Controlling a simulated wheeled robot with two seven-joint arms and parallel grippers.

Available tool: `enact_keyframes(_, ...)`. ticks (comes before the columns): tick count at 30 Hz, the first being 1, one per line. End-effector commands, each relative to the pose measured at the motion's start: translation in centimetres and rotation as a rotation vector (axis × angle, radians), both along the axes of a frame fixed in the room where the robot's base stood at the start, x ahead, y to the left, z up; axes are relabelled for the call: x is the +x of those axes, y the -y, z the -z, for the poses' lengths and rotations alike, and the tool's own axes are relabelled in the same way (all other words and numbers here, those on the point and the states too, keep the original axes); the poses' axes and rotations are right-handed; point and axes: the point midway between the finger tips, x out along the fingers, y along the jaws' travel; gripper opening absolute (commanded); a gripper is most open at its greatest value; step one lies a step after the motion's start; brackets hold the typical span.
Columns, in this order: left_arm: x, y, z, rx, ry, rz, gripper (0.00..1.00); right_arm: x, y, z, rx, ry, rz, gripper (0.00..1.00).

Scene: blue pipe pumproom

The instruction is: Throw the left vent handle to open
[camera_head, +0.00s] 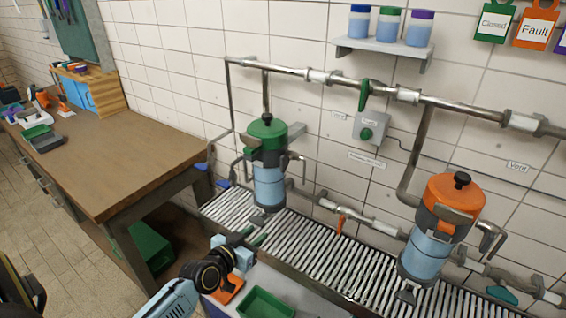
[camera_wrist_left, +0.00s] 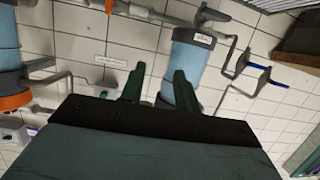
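Two blue lever handles sit on thin pipes left of the left filter canister (camera_head: 268,170): an upper one (camera_head: 200,166) and a lower one (camera_head: 222,184). In the left wrist view they show at the right, one (camera_wrist_left: 258,66) above the other (camera_wrist_left: 279,84). No label that I can read marks either as the vent handle. My left gripper (camera_head: 247,239) is low in front of the canister, apart from the handles. Its green fingers (camera_wrist_left: 159,88) are spread with nothing between them. My right gripper is not in view.
A right canister with an orange lid (camera_head: 455,195) stands on the slatted grate (camera_head: 330,260). A green handle (camera_head: 364,95) is on the upper pipe and an orange handle (camera_head: 340,224) on the lower pipe. A wooden bench (camera_head: 110,150) is at left. A green tray (camera_head: 265,304) lies near my gripper.

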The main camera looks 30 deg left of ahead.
Motion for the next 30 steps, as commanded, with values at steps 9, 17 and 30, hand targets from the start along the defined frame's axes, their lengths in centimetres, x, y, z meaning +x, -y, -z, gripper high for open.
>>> enact_keyframes(9, 2.0, -0.6, -14.9, 0.010, 0.279, 0.031, 0.32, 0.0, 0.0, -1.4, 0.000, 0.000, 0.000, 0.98)
enact_keyframes(17, 5.0, -0.5, -15.3, 0.007, 0.286, 0.033, 0.32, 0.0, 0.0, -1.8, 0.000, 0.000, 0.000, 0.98)
enact_keyframes(30, 13.0, -0.2, -15.1, 0.009, 0.284, 0.032, 0.32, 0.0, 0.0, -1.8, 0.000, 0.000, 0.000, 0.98)
